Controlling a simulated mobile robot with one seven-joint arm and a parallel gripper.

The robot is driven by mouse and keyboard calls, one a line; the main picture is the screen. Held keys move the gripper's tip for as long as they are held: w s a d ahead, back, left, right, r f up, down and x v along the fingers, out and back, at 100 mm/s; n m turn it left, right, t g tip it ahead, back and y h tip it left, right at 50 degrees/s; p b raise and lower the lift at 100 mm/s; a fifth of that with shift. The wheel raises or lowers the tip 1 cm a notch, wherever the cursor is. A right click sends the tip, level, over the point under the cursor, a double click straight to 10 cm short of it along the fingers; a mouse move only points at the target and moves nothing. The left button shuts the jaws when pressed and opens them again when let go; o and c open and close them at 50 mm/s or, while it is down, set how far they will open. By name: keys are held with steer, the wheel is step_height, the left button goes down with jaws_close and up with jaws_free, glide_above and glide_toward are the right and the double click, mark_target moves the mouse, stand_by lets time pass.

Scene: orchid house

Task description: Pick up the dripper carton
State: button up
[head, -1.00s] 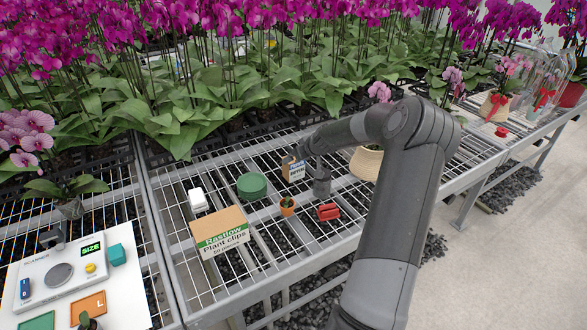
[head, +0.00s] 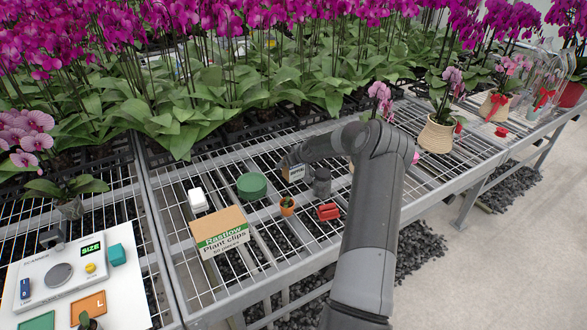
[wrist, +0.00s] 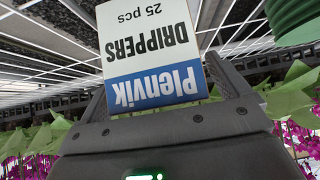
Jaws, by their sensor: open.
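The dripper carton (head: 296,173) is a small white box with a brown side, standing on the wire bench in the head view. My gripper (head: 286,161) is at it, and partly hides it there. In the wrist view the carton (wrist: 150,45) shows upside down, with a blue Plenvik band and the words DRIPPERS and 25 pcs. My gripper (wrist: 158,92) is open, with the blue end of the carton between its two fingers. Whether either finger touches the carton is hard to tell.
A dark grey jar (head: 322,182) stands just right of the carton. Orchids (head: 250,75) crowd behind.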

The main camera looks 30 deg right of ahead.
steer(key=shift+w+f, duration=0.1)
steer(key=shift+f, duration=0.05)
steer(key=c, duration=1.1)
